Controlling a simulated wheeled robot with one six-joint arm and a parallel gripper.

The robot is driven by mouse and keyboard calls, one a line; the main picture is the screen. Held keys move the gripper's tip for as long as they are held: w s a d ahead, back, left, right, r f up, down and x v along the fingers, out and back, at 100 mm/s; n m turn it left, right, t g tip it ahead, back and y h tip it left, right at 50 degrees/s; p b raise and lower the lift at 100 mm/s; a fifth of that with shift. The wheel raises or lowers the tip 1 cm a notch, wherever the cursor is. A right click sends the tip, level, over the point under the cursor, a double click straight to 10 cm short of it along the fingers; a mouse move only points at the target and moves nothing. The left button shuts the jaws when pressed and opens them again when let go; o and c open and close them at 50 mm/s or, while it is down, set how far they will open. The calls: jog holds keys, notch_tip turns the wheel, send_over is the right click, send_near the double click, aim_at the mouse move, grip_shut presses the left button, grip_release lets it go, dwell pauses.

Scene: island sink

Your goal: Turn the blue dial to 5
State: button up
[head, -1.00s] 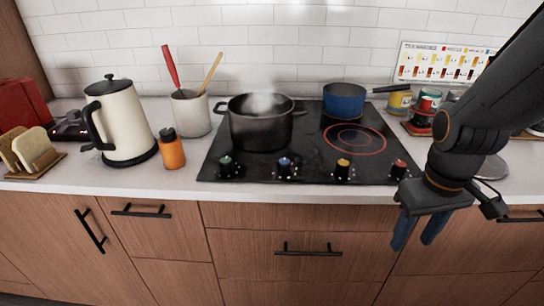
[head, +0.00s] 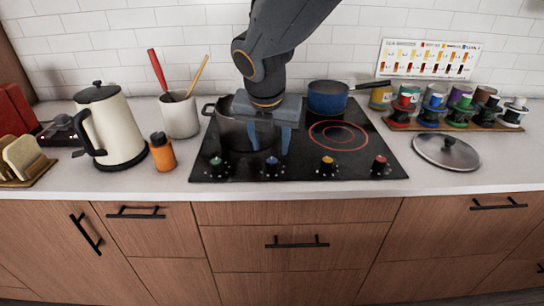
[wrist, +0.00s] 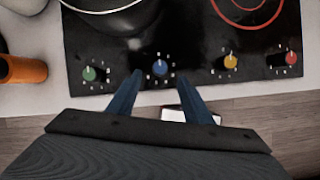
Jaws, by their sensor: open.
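The blue dial (head: 272,166) is the second from the left in the row of knobs along the front of the black cooktop (head: 390,170). In the wrist view the blue dial (wrist: 160,68) shows ahead of and between my fingertips, with small white marks around it that are too small to read. My gripper (head: 268,142) is open and empty, pointing down over the front of the cooktop. In the wrist view its two blue fingers (wrist: 160,82) are spread apart, one on each side of the dial's line. I cannot tell that they touch it.
Green (head: 215,165), yellow (head: 327,164) and red (head: 379,163) dials share the row. A black pot (head: 228,130) stands behind my gripper, and a blue pan (head: 328,98) sits at the back. An orange bottle (head: 162,152) and kettle (head: 112,125) stand left; a lid (head: 446,152) lies right.

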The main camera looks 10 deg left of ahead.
aim_at(272, 161)
jog(key=x, duration=0.7)
jog(key=shift+f, duration=0.25)
jog(key=c, duration=1.1)
jog(key=shift+o, duration=0.2)
